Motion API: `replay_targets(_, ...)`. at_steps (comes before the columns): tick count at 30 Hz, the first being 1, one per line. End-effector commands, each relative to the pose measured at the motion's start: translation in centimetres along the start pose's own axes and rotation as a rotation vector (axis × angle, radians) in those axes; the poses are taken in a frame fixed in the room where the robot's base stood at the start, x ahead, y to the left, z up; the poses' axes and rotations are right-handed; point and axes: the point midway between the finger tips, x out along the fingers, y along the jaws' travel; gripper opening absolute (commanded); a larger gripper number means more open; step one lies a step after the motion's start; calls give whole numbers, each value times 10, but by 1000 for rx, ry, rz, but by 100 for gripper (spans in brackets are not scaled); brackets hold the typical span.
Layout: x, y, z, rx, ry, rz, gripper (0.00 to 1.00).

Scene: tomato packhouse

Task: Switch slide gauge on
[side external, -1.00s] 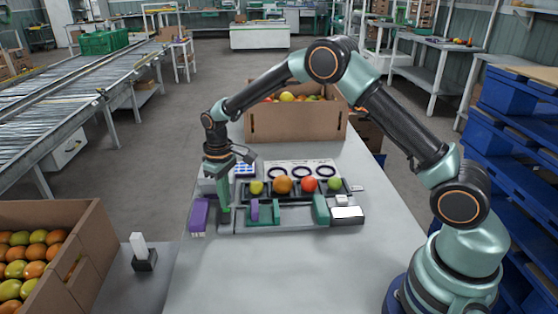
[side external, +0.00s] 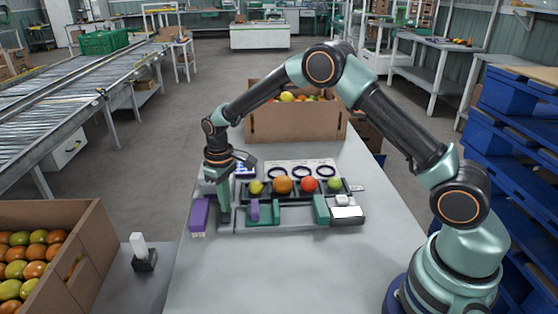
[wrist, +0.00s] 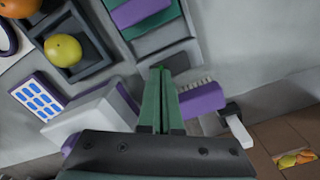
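The slide gauge appears to be the grey bench fixture (side external: 290,226) with green blocks (side external: 320,209) and a white-topped box (side external: 347,213) at its right end; I cannot make out its switch. A purple piece (side external: 254,210) stands at its left green block, and shows in the wrist view (wrist: 140,10). My gripper (side external: 224,218) points down at the fixture's left end, left of that purple piece. In the wrist view my green fingers (wrist: 160,72) lie together, shut, with nothing seen between them. Whether the tips touch the fixture is unclear.
A purple brush-like block (side external: 199,216) with pale bristles lies close beside my fingers. Several fruits sit in a dark tray (side external: 300,196) behind. A blue-and-white pad (wrist: 38,96) and white box (wrist: 85,118) are near. The front of the bench (side external: 270,275) is clear.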

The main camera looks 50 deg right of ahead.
Motion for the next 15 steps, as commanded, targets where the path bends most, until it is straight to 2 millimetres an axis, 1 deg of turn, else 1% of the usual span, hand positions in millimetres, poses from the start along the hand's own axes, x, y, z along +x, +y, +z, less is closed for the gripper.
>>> replay_targets(8, 4, 0, 1, 0, -2, 0, 0)
replay_targets(11, 0, 0, 0, 0, -1, 0, 0)
replay_targets(15, -10, 0, 0, 0, 0, 0, 0)
